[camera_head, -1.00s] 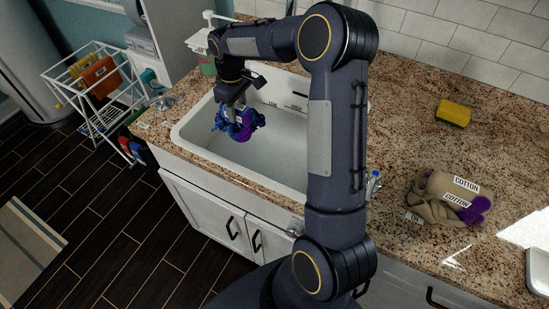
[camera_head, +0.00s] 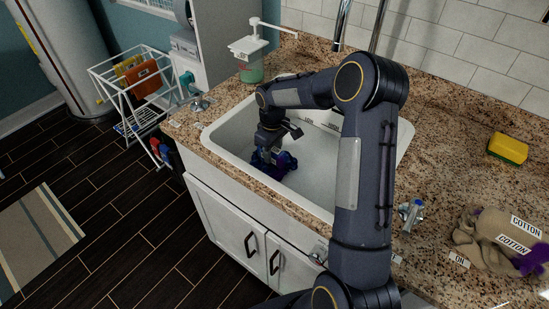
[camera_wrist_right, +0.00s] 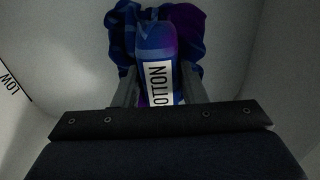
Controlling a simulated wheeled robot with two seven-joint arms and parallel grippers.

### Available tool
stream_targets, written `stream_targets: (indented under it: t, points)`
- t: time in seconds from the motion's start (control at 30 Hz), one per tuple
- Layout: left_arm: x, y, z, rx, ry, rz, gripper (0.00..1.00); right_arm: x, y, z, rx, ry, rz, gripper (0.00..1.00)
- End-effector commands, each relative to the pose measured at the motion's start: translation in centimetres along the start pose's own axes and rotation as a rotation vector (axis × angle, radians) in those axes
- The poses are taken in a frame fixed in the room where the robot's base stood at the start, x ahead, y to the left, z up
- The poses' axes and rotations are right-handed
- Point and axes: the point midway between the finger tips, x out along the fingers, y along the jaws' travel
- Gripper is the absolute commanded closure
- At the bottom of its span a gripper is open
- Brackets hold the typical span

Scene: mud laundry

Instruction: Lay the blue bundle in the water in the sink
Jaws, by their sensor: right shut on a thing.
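The blue bundle (camera_head: 274,163), dark blue with purple patches, is low inside the white sink (camera_head: 318,170), near its left end. My right gripper (camera_head: 268,148) reaches down into the sink and is shut on the bundle. In the right wrist view the bundle (camera_wrist_right: 155,45) sits between the two fingers of the gripper (camera_wrist_right: 155,90), with a white label ending in "OTTON" facing the camera. I cannot tell the water surface or whether the bundle touches the sink floor. My left gripper is not in view.
My right arm covers part of the sink. A beige bundle (camera_head: 495,238) labelled COTTON and a yellow sponge (camera_head: 508,149) lie on the granite counter to the right. A soap dispenser (camera_head: 250,62) stands behind the sink's left end. A wire rack (camera_head: 135,95) stands on the floor at left.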

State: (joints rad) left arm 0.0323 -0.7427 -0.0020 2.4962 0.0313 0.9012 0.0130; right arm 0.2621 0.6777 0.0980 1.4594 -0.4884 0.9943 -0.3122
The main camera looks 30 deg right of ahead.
Motion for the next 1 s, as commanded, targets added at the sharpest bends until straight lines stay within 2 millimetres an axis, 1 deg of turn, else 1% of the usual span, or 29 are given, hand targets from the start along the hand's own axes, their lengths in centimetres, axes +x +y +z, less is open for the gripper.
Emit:
stream_targets:
  t: [0.1,0.2,0.43,0.57,0.6,0.73,1.0]
  points:
    - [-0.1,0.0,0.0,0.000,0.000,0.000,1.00,1.8,-0.1,0.1,-0.001,-0.005,-0.002,0.86]
    - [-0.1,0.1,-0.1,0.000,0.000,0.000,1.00,3.0,0.0,0.1,-0.001,-0.003,-0.002,0.86]
    - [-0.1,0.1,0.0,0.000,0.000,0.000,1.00,3.1,0.0,0.0,-0.001,-0.001,0.000,0.86]
    - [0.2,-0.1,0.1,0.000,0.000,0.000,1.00,3.5,0.0,0.0,-0.001,-0.001,0.000,0.86]
    - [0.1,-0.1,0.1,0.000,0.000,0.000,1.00,3.4,0.0,0.0,-0.001,-0.001,0.000,0.58]
    - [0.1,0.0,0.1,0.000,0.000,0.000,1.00,3.4,0.0,0.0,-0.001,-0.001,-0.001,0.41]
    - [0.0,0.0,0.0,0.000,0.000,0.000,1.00,3.3,0.0,0.0,-0.001,-0.001,0.000,0.40]
